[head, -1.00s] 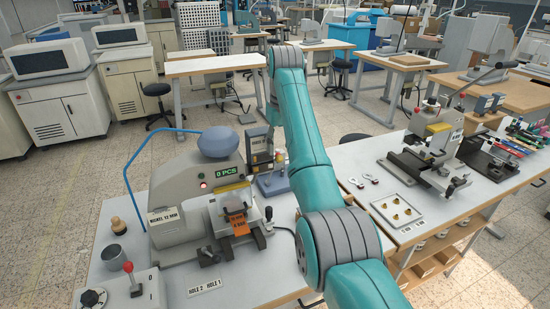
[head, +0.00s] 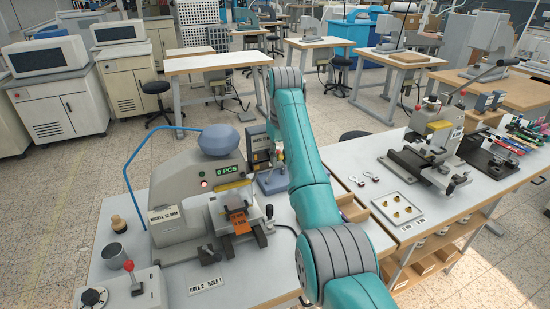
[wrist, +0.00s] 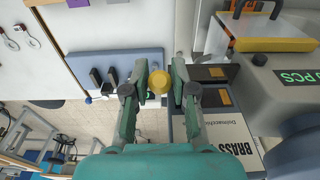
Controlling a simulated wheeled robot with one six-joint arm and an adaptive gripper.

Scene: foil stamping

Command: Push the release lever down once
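A yellow round knob (wrist: 159,80) shows in the wrist view between my fingertips; I cannot tell whether it touches them. My gripper (wrist: 157,82) is open, one finger on each side of the knob. The knob appears to belong to a device with a blue-grey base (wrist: 88,66), which is also seen in the head view (head: 272,184) behind the eyelet press, partly covered by my arm. No lever is labelled as the release lever. A red-knobbed lever (head: 129,266) stands upright on a grey control box at the front left.
The press (head: 205,185) has a green "0 PCS" display and an orange tag. A box labelled BRASS (wrist: 232,142) lies close to my right finger in the wrist view. A tray of brass pieces (head: 399,210) and a stamping machine (head: 436,145) are on the right table.

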